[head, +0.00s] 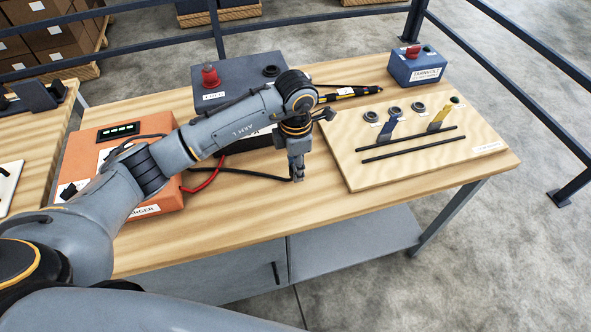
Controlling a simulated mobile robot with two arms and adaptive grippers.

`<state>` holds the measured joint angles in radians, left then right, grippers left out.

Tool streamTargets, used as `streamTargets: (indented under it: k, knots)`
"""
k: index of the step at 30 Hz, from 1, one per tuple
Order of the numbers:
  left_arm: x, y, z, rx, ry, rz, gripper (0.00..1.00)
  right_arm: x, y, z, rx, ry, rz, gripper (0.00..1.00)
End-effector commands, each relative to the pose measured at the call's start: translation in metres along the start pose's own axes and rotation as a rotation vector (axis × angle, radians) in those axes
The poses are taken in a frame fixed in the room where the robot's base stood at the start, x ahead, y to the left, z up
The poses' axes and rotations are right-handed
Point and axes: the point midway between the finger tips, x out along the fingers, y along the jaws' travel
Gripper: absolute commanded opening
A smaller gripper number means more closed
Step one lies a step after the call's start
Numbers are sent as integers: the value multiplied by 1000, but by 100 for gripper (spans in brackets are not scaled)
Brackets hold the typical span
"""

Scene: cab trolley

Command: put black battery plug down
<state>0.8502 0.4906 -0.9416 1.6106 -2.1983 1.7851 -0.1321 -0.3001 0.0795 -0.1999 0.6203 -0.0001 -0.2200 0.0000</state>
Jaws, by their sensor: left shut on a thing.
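My left gripper (298,177) points down just above the wooden table top (250,205), left of the light wooden board. It is shut on the black battery plug, which is mostly hidden between the fingers. A black cable (245,174) runs left from the fingertips across the table towards the orange charger (150,200). I cannot tell whether the plug touches the table. My right gripper is not in view.
A red cable (206,183) lies near the charger. A dark box with a red knob (210,77) stands behind my arm. The table front is clear.

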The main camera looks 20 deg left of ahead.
Motion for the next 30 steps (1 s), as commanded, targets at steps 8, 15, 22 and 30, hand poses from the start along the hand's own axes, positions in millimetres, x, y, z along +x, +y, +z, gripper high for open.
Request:
streamTargets:
  k: [8, 15, 22, 30]
  knots:
    - [32, 2, 0, 0, 2, -3, 0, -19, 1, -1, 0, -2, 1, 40]
    - [34, 3, 0, 0, 1, 0, 0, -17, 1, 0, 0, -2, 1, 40]
    - [37, 2, 0, -1, 1, -1, 50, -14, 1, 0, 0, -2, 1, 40]
    - [37, 2, 0, -1, 2, -1, 54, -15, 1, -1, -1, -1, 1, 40]
